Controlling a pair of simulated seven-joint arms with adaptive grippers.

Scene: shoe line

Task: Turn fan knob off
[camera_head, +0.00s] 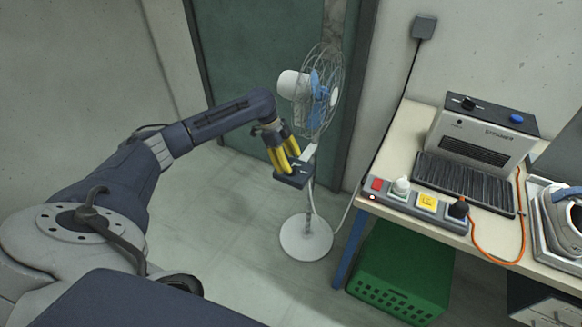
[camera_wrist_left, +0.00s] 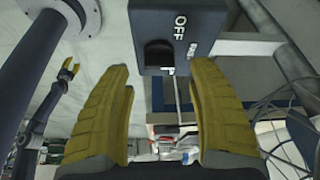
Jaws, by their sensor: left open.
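The fan (camera_head: 318,95) stands on a round white base (camera_head: 306,237) in front of a green door. A dark control box (camera_head: 291,177) is on its pole. In the left wrist view the box (camera_wrist_left: 180,22) carries the word OFF and a second label that is hard to read. The dark knob (camera_wrist_left: 159,55) is at its lower part, with a small white mark below it. My left gripper (camera_head: 288,164) is open at the box; its yellow fingers (camera_wrist_left: 160,70) lie on either side of the knob, with visible gaps. Contact cannot be told.
A workbench (camera_head: 405,140) at right holds a heater unit (camera_head: 483,135), a button panel (camera_head: 415,199) and an orange cable. A green crate (camera_head: 403,270) sits beneath. A small yellow-fingered gripper (camera_wrist_left: 68,72), seemingly my right one, shows in the left wrist view. The floor left of the fan is clear.

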